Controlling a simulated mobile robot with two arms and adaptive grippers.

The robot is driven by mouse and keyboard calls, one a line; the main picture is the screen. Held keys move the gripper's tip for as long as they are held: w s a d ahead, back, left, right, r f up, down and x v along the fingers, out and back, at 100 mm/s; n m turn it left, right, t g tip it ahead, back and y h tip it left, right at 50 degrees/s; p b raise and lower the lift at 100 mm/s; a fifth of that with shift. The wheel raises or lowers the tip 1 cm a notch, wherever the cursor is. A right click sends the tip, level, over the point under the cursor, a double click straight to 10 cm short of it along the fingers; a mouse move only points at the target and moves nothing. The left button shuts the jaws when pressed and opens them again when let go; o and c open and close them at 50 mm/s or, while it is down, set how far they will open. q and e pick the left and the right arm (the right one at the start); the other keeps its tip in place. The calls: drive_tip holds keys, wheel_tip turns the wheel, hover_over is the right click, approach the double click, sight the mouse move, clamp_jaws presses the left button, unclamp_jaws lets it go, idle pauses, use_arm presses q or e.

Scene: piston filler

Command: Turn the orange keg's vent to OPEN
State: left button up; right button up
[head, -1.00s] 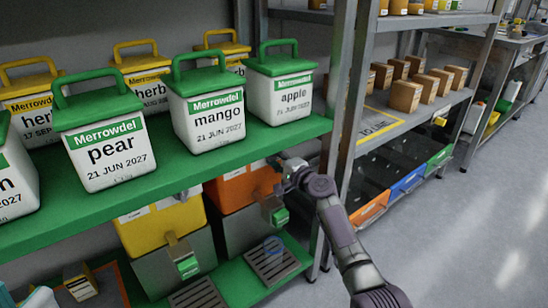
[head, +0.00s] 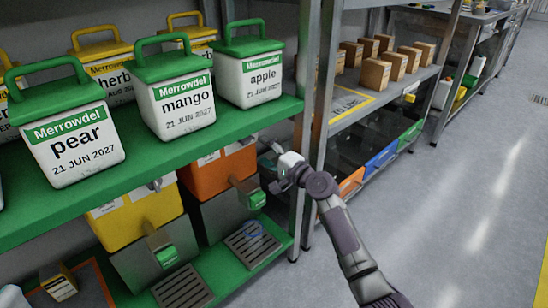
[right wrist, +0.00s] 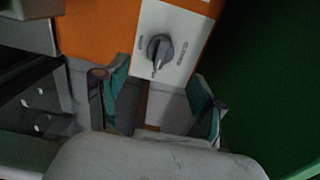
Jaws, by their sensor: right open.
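The orange keg (head: 208,178) stands under the green shelf, right of a yellow keg. In the right wrist view the orange keg (right wrist: 90,28) carries a white plate (right wrist: 190,25) with a grey vent knob (right wrist: 158,50). The knob's pointer faces down toward my gripper. Small lettering right of the knob seems to read CLOSED. My right gripper (head: 270,160) is at the keg's right side. In its wrist view the right gripper (right wrist: 155,98) is open and empty, fingers either side below the knob, not touching it. My left gripper is not in view.
The green shelf (head: 150,158) with white tubs lies close above. The orange keg's green-tipped tap (head: 256,199) juts out over a drip grate (head: 252,245). The yellow keg (head: 135,215) is on the left. A grey rack post (head: 318,120) stands right behind my arm. Floor at right is clear.

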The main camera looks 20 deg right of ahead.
drive_tip(key=v, duration=0.4)
idle(0.4)
